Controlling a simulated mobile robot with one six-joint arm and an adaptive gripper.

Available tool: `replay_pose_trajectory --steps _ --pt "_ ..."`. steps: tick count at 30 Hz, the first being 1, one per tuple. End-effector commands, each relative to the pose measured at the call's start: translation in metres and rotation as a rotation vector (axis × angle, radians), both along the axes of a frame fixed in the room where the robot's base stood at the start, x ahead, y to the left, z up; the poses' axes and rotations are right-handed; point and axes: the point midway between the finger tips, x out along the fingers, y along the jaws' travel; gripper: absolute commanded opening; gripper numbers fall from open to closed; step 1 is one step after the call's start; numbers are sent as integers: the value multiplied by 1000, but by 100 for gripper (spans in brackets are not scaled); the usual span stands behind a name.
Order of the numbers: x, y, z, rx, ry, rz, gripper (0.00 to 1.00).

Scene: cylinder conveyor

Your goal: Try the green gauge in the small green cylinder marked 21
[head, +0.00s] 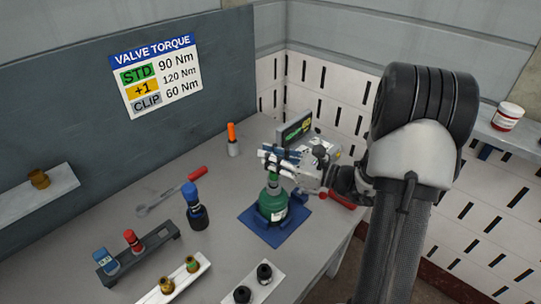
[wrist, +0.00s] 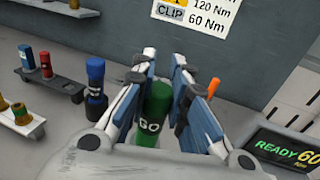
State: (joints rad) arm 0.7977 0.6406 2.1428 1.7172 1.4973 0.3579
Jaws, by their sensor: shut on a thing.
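The small green cylinder (head: 268,212) stands upright in a blue holder (head: 249,223) near the table's right side; its white label is too small to read. My gripper (head: 273,164) is directly above it. In the wrist view the gripper (wrist: 167,85) is shut on the green gauge (wrist: 156,105), marked GO, held between the blue-padded fingers. In the head view a bit of green (head: 273,177) shows between the fingers and the cylinder's top. I cannot tell whether the gauge's lower end is inside the cylinder's mouth or just above it.
A display (wrist: 284,148) reading READY 60 stands close on the right. An orange-handled tool (head: 232,139) stands behind. A blue-capped tool (head: 194,203), a wrench (head: 167,193), a dark rack (head: 155,247) and a white tray (head: 182,286) with fittings lie left and front.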

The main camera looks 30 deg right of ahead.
Motion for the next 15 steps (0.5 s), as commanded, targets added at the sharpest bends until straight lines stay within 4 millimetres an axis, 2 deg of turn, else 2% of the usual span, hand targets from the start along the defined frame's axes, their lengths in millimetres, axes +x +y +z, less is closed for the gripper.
replay_pose_trajectory --steps 15 --pt "0 0 -14 1 -1 0 0"
